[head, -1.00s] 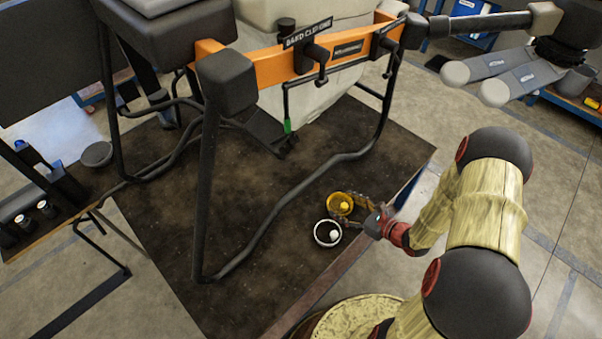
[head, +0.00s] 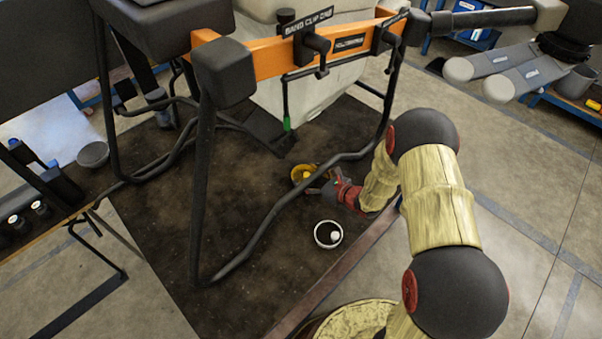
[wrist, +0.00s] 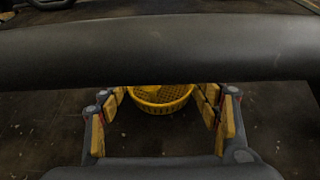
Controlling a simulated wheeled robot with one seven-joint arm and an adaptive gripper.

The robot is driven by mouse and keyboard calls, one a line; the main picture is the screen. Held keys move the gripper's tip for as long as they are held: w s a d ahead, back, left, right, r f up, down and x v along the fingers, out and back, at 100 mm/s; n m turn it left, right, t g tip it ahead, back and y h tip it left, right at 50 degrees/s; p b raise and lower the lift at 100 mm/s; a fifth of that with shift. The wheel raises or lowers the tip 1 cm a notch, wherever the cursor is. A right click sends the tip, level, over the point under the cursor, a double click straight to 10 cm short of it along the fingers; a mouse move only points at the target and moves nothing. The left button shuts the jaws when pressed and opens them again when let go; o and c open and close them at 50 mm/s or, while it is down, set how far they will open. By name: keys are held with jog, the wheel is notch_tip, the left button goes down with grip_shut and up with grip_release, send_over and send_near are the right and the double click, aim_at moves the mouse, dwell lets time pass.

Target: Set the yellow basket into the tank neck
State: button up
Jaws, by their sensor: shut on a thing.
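The yellow basket (head: 299,174) is a small round perforated bowl below the drone's frame. My gripper (head: 317,182) is shut on it from the right side in the head view. In the wrist view, the basket (wrist: 162,106) sits between the padded fingers (wrist: 162,118), and a thick dark bar hides its far part. The off-white tank (head: 312,98) hangs under the drone's orange beam. I cannot make out the tank neck in either view.
A black landing-gear tube (head: 262,232) runs close to my gripper; a dark bar (wrist: 160,48) crosses the wrist view. A dark cup with a white rim (head: 328,246) stands on the dark mat (head: 150,215). A grey round dish (head: 93,153) lies at the left.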

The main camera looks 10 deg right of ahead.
aim_at(296, 170)
jog(key=w+a, duration=0.2)
jog(key=w, duration=0.1)
jog(key=shift+a+b, duration=0.15)
jog(key=shift+b, duration=0.2)
jog(key=shift+f, duration=0.3)
jog(key=shift+f, duration=0.2)
jog(key=o, duration=0.9)
jog(key=shift+r, duration=0.1)
jog(key=shift+o, duration=0.5)
